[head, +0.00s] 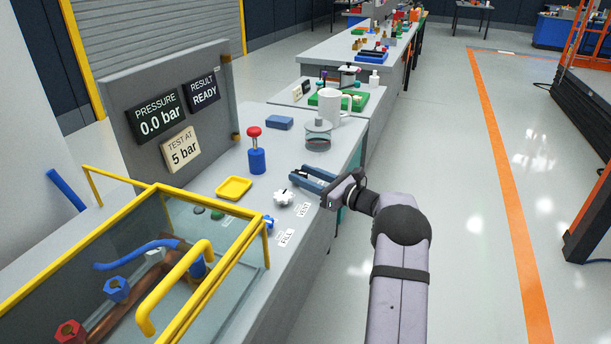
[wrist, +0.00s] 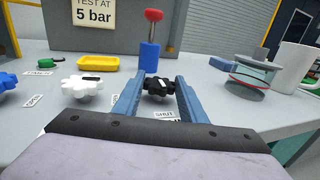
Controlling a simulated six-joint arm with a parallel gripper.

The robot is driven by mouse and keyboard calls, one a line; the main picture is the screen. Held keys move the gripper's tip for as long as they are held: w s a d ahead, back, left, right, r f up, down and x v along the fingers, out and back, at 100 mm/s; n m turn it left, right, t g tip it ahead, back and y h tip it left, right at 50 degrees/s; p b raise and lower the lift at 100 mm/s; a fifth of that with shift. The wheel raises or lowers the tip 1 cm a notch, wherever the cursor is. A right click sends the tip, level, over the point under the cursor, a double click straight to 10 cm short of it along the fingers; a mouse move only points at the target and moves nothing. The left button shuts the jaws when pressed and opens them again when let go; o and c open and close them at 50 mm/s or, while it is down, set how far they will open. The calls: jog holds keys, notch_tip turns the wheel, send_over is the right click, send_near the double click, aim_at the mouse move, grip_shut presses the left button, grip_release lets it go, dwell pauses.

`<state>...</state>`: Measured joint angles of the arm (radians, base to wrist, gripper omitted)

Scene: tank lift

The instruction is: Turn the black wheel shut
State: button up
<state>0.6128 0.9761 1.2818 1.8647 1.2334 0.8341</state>
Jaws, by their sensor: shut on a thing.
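The black wheel (wrist: 158,89) is a lobed knob with a small pale mark on it, low on the bench in the wrist view. A label reading SHUT (wrist: 164,114) lies in front of it. My gripper (wrist: 161,80) has its two blue fingers on either side of the wheel, shut on it. How far the wheel is turned I cannot tell.
A white wheel (head: 284,197) and a blue wheel (head: 268,222) sit to the left. Behind stand a red-topped blue post (head: 257,159) and a yellow tray (head: 234,188). A glass jar (head: 318,136) and white mug (head: 328,107) stand beyond. A yellow-framed guard (head: 153,186) stands front left.

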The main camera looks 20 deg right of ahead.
jog(key=o, duration=1.1)
jog(key=shift+c, duration=0.2)
jog(key=shift+s, duration=0.1)
jog(key=shift+v, duration=3.6)
jog(key=shift+r, duration=0.1)
